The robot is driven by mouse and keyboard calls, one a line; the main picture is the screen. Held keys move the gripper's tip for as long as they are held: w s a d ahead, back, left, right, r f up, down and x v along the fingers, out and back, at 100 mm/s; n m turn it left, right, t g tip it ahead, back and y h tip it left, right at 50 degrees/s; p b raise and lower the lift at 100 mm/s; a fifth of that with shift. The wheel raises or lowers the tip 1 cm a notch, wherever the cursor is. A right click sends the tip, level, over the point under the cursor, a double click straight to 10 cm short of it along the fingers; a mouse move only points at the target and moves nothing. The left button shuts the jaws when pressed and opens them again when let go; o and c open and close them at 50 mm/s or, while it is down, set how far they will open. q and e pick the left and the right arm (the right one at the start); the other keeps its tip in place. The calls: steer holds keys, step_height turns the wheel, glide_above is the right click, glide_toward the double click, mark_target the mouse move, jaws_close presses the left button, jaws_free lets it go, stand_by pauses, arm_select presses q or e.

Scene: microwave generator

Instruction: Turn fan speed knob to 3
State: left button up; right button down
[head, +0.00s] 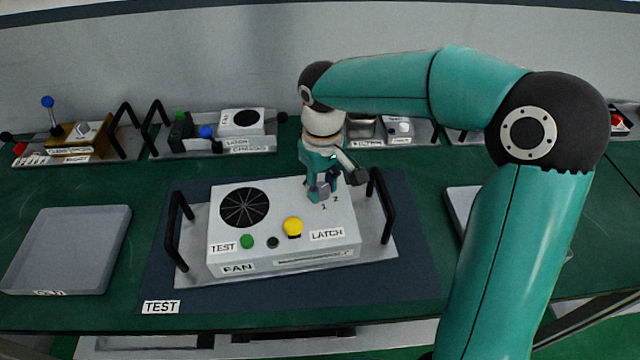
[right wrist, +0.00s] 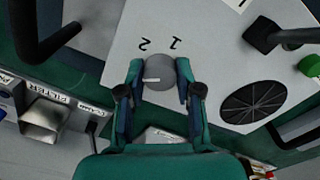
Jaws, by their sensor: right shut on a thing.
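The fan unit (head: 225,262) is a white box labelled FAN on a grey plate, with a round black grille (head: 244,208). Its fan speed knob (right wrist: 158,73) is a grey disc with a white pointer line, with the printed marks 1 and 2 beside it in the right wrist view. A mark 3 cannot be seen. My right gripper (head: 322,192) reaches down over the back right of the box. It also shows in the right wrist view (right wrist: 158,80), shut on the knob with one finger on each side. My left gripper is out of view.
Black handles (head: 174,232) (head: 382,205) stand at both ends of the plate. A grey tray (head: 65,250) lies left. Other parts line the back of the green table.

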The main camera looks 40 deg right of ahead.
mark_target(322, 188)
steer(key=c, duration=0.8)
jaws_free()
steer(key=shift+o, duration=0.2)
step_height(322, 188, up, 12)
